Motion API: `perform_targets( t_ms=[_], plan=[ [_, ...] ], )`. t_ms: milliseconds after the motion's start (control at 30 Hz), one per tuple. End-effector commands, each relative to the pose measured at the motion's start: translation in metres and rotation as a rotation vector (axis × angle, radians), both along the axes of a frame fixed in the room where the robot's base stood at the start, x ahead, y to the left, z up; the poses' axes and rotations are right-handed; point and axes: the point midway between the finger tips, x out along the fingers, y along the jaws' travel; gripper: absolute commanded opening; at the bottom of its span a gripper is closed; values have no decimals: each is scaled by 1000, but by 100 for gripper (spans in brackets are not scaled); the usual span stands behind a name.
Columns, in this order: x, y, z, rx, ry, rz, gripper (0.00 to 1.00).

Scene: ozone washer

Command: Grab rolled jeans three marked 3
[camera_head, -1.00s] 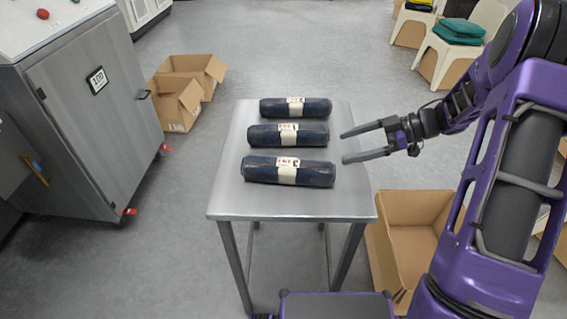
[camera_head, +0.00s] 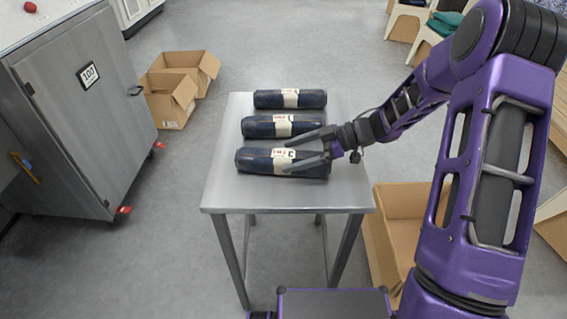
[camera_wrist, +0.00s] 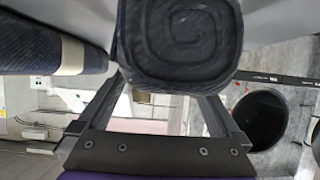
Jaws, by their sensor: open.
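Three dark blue rolled jeans with pale paper bands lie in a row on a small metal table (camera_head: 225,190). The nearest roll (camera_head: 255,161) has a band that appears marked 3. The middle roll (camera_head: 262,127) has a band with a 1, and the far roll's (camera_head: 312,99) mark is too small to read. My gripper (camera_head: 290,155) is open and empty, its fingers reaching left over the right half of the nearest roll. In the wrist view, a roll's spiral end (camera_wrist: 180,40) fills the top centre, just ahead of the open fingers, and another banded roll (camera_wrist: 50,48) is at left.
A grey metal cabinet (camera_head: 85,120) on red-braked wheels stands at left. Open cardboard boxes (camera_head: 170,98) lie behind it on the floor. Another open box (camera_head: 400,215) is right of the table. The table's front strip is clear.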

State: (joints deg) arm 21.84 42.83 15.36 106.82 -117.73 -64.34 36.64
Motion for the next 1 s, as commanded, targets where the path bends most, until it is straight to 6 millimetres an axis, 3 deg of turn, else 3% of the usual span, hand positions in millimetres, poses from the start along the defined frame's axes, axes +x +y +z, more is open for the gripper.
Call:
perform_targets(
  t_ms=[200,467,567,1000],
  plan=[
    [0,25,-15,0,0,2,100],
    [1,28,-15,-1,0,0,100],
    [1,28,-15,0,0,0,86],
    [1,27,-15,-1,-1,0,6]
  ],
)
